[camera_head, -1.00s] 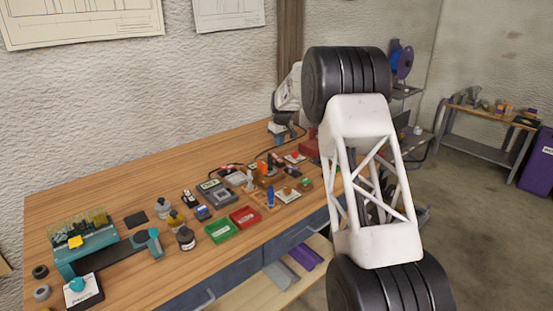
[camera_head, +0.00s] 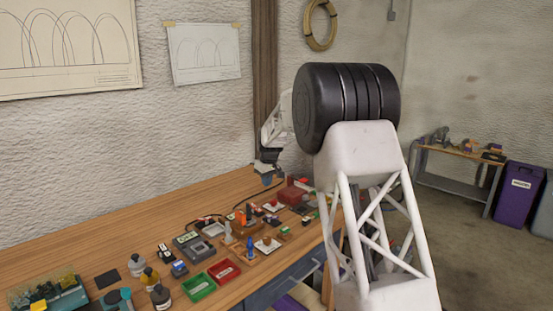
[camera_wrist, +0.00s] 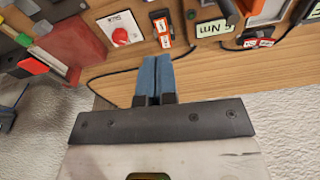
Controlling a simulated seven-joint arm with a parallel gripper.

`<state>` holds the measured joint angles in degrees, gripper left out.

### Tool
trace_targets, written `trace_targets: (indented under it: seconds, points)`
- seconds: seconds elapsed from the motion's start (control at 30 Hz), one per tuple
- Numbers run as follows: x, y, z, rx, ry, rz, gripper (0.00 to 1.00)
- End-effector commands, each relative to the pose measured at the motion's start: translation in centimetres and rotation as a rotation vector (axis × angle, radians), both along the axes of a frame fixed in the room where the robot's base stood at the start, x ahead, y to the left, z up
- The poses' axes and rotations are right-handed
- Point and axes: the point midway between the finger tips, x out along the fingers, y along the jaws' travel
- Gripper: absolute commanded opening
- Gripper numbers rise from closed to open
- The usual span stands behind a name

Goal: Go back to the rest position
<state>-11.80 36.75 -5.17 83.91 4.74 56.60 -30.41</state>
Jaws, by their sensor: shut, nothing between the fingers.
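My gripper (camera_head: 267,172) hangs above the far end of the wooden workbench (camera_head: 60,246) in the head view, partly small and dark against the wall. In the wrist view its two blue fingers (camera_wrist: 154,80) are together, with nothing between them. They point over the bench top, apparently clear of it, near a card with a red round piece (camera_wrist: 120,32) and a red block (camera_wrist: 75,50). My white lattice arm and black elbow stand at the right of the head view.
The bench holds a green tray (camera_head: 198,286), a red tray (camera_head: 224,270), a grey meter (camera_head: 194,246), bottles and small parts. A dark cable (camera_wrist: 118,72) lies by the fingers in the wrist view. A rough wall (camera_head: 180,130) stands behind the bench. Open floor lies to the right.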

Motion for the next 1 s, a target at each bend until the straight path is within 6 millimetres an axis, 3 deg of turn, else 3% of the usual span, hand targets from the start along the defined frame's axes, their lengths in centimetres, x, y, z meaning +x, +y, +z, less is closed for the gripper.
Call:
trace_targets:
  seconds: [0.4,1.0]
  points:
    - [-7.7,-4.5,6.3,0.0,-0.008,-0.092,0.0]
    - [-19.9,-10.1,12.5,0.003,-0.02,-0.221,0.0]
